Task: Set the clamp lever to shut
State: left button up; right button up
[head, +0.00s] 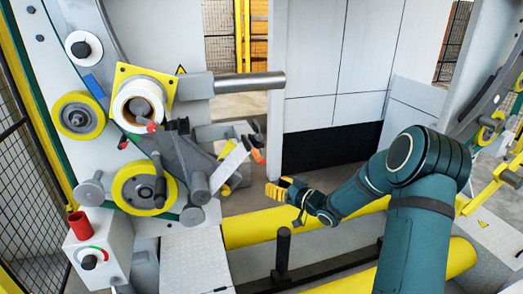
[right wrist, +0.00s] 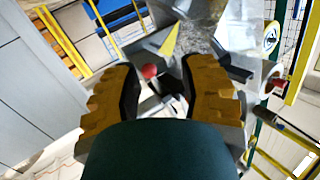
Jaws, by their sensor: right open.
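A lever with an orange-red tip (head: 257,156) sticks out to the right from the winding head's lower arm. It looks like the clamp lever, but I cannot tell its setting. My right gripper (head: 277,188) is below and right of that tip in the head view, apart from it, with yellow fingers. In the right wrist view the open fingers (right wrist: 160,78) frame a round red tip (right wrist: 149,71), which lies beyond them, and nothing is held. Another red-tipped lever (head: 152,126) sits by the white roll (head: 137,105). My left gripper is out of view.
A grey shaft (head: 250,85) juts right above the lever. A control box (head: 95,245) with a black knob and red cap stands at lower left. A grey panel (head: 315,60) stands behind.

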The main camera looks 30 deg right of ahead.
aim_at(261, 154)
jog(key=s+d+r+n+y, duration=0.1)
jog(key=s+d+r+n, duration=0.2)
jog(key=d+r, duration=0.25)
jog(key=shift+t, duration=0.3)
jog(key=x, duration=1.4)
jog(key=shift+a+r, duration=0.35)
jog(key=shift+a, duration=0.05)
grip_shut()
